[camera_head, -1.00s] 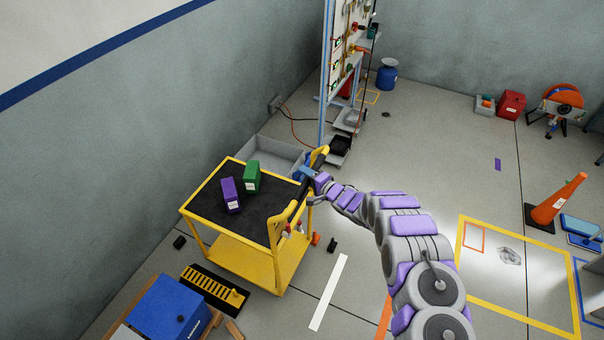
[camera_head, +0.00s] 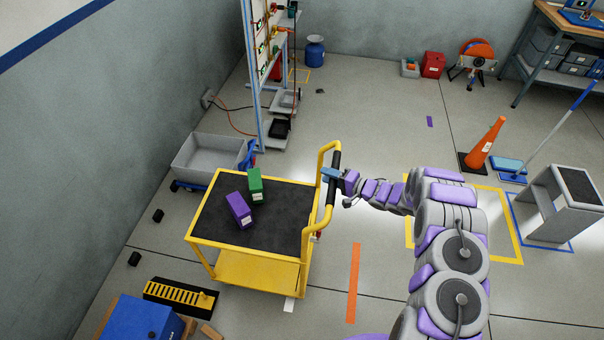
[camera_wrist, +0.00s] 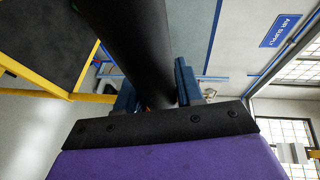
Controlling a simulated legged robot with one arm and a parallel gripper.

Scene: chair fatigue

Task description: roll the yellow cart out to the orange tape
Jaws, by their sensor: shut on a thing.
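The yellow cart (camera_head: 250,268) stands left of my arm, with a black mat top (camera_head: 275,232) and a lower yellow shelf. A purple box (camera_head: 239,210) and a green box (camera_head: 255,185) stand on its top. My gripper (camera_head: 331,175) is shut on the black bar of the cart's handle (camera_head: 335,195), on the cart's right side. In the wrist view the dark bar (camera_wrist: 130,40) runs between the blue fingers (camera_wrist: 155,92). The orange tape strip (camera_head: 353,283) lies on the floor just right of the cart, with bare floor between them.
A grey bin (camera_head: 208,155) is behind the cart, and a yellow ramp-like piece (camera_head: 180,296) and blue box (camera_head: 142,320) are at front left. A tool rack (camera_head: 265,80) stands behind.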

